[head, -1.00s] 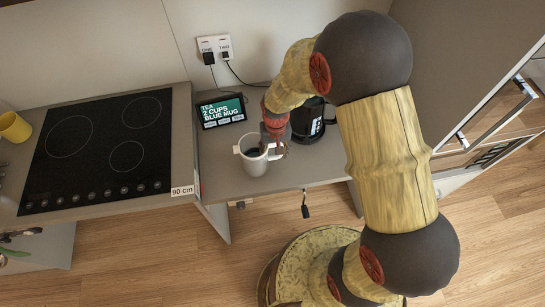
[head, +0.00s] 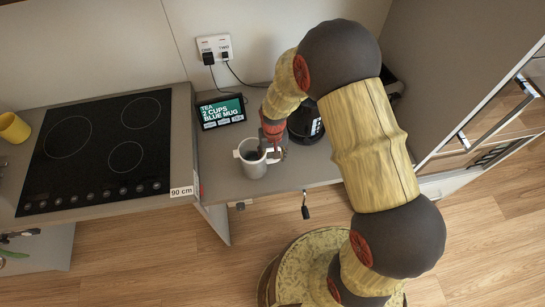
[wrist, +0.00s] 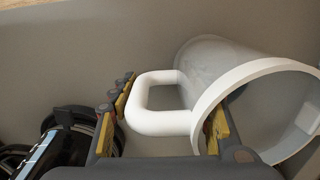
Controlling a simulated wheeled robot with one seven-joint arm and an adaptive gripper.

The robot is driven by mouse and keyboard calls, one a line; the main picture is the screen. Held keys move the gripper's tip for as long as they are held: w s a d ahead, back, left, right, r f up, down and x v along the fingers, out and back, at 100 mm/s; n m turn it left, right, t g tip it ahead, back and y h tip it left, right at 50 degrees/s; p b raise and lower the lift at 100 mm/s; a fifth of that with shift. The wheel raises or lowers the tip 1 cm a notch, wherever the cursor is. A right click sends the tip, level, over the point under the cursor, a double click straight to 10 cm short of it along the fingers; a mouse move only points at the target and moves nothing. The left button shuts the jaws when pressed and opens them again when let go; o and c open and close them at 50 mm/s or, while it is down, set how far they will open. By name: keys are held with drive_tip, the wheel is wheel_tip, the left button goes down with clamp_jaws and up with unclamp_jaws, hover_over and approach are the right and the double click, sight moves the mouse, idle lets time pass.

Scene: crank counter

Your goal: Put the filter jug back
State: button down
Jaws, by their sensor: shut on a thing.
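The filter jug (head: 254,164) is a pale grey vessel with a white rim and handle, at the counter's front part in the head view. In the wrist view the jug (wrist: 205,60) is at the right, tilted in the picture, with its white handle (wrist: 160,122) towards my fingers. My gripper (head: 277,146) is at the handle side of the jug, and its yellow-padded fingers (wrist: 165,115) are shut on the handle. I cannot tell whether the jug's base touches the counter.
A black kettle (head: 306,122) stands right behind my gripper, partly hidden by my arm. A lit display (head: 222,112) reads "TEA 2 CUPS BLUE MUG". Sockets with cables (head: 214,48) are on the wall. A hob (head: 98,150) and a yellow mug (head: 13,127) are at the left.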

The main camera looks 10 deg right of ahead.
drive_tip(key=c, duration=0.9)
unclamp_jaws()
drive_tip(key=shift+r, duration=0.1)
wheel_tip(320, 180, up, 12)
drive_tip(key=shift+d+r+p, duration=0.1)
drive_tip(key=shift+p, duration=0.65)
drive_tip(key=s+d+r+t, duration=0.2)
drive_tip(key=s+r, duration=0.3)
drive_tip(key=r, duration=0.6)
drive_tip(key=s+d+r+t, duration=0.25)
drive_tip(key=s+r, duration=0.25)
drive_tip(key=r, duration=0.6)
drive_tip(key=s+d+r+t, duration=0.1)
drive_tip(key=s+r, duration=0.4)
drive_tip(key=s, duration=0.5)
drive_tip(key=shift+d+r, duration=0.4)
drive_tip(key=shift+d, duration=0.35)
drive_tip(key=shift+w, duration=0.1)
